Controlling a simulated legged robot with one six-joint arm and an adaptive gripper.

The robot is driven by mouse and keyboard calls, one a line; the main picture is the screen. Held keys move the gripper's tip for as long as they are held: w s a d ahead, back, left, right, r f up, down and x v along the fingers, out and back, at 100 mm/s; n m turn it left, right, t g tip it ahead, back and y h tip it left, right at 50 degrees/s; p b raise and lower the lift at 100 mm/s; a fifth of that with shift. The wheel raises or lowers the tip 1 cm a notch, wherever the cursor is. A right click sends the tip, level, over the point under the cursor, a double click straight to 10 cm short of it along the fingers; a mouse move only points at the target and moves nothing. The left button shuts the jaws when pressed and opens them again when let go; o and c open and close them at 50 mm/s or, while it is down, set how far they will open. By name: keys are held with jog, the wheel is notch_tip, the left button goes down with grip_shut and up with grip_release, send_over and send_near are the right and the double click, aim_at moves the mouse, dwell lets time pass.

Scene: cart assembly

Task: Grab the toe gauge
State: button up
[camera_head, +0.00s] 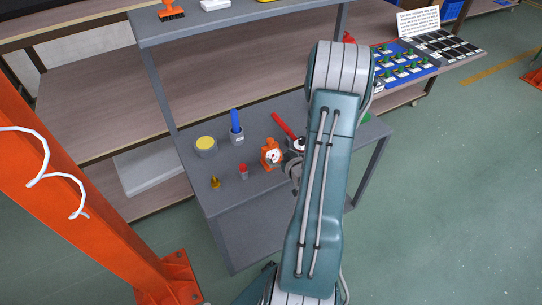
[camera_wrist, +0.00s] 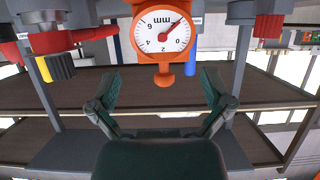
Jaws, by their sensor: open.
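The toe gauge is an orange body with a round white dial. In the head view it (camera_head: 268,152) stands on the grey cart's upper surface (camera_head: 258,190), just left of my gripper. In the wrist view the gauge (camera_wrist: 162,35) appears upside down at the top middle, its dial marked "mm" facing the camera. My gripper (camera_wrist: 162,88) is open, with one finger at each side and nothing between them. The gauge is centred beyond the fingertips and apart from them. In the head view my gripper (camera_head: 292,168) is partly hidden by my arm.
Near the gauge stand a yellow-topped pot (camera_head: 205,143), a blue-handled item (camera_head: 236,122), a red-handled tool (camera_head: 284,126), a small red-topped piece (camera_head: 243,170) and a small brass-coloured piece (camera_head: 215,182). An orange post (camera_head: 75,180) stands at left. The cart's front surface is bare.

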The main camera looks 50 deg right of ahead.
aim_at(272, 150)
jog(key=shift+x, duration=2.75)
jog(key=shift+w+a+r, duration=0.1)
jog(key=shift+a+r, duration=0.05)
jog(key=c, duration=1.1)
